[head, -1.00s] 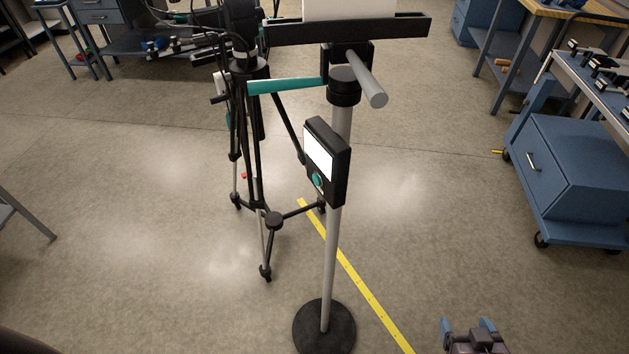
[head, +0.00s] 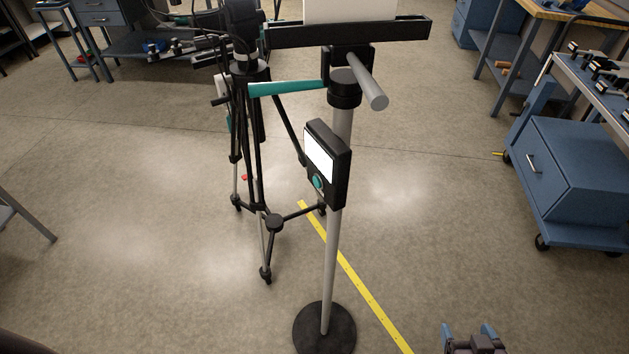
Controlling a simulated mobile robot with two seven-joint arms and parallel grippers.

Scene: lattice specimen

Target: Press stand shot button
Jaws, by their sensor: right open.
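A grey pole stand (head: 332,260) stands upright on a round black base (head: 324,330) in the middle of the head view. A black control box (head: 341,170) is fixed to the pole, with a white screen (head: 320,155) and a round teal button (head: 318,182) below the screen. My right gripper (head: 468,332) shows at the bottom edge, right of the base. Its two blue-tipped fingers are apart with nothing seen between them, and it is well away from the button. My left gripper is not in view.
A black tripod (head: 258,150) with a teal handle (head: 290,87) stands just left of the pole. A black tray (head: 350,32) tops the stand. Yellow tape (head: 365,290) runs along the floor. A blue cabinet cart (head: 575,170) is at right. Floor between is clear.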

